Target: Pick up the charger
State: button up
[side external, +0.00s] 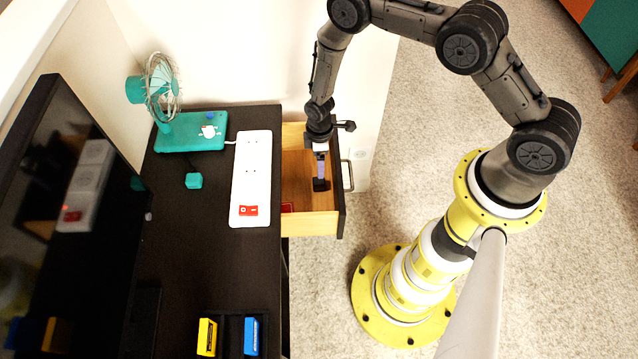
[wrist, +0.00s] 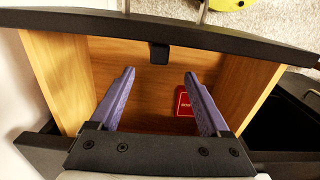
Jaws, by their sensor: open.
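A small black block, which looks like the charger (wrist: 159,53), is in the open wooden drawer, close to the drawer's black front panel. It also shows in the side view as a dark piece (side external: 320,185) just below my fingertips. My gripper (wrist: 160,75) is open, with its two purple fingers spread and nothing between them. In the side view, my gripper (side external: 320,170) points down into the drawer (side external: 300,222). In the wrist view, the block lies just beyond the fingertips, roughly centred between them. I cannot tell the exact height gap.
A red flat item (wrist: 184,102) lies in the drawer, beside the right finger in the wrist view. The drawer walls and front panel (side external: 340,205) surround my gripper. The dark desk (side external: 185,260) holds a power strip (side external: 251,180), a teal fan (side external: 190,135) and a monitor (side external: 85,200).

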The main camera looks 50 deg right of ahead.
aim_at(319, 181)
notch_tip(319, 181, down, 12)
jog(key=shift+r, duration=0.25)
jog(key=shift+w, duration=0.1)
dwell(0.4)
grip_shut()
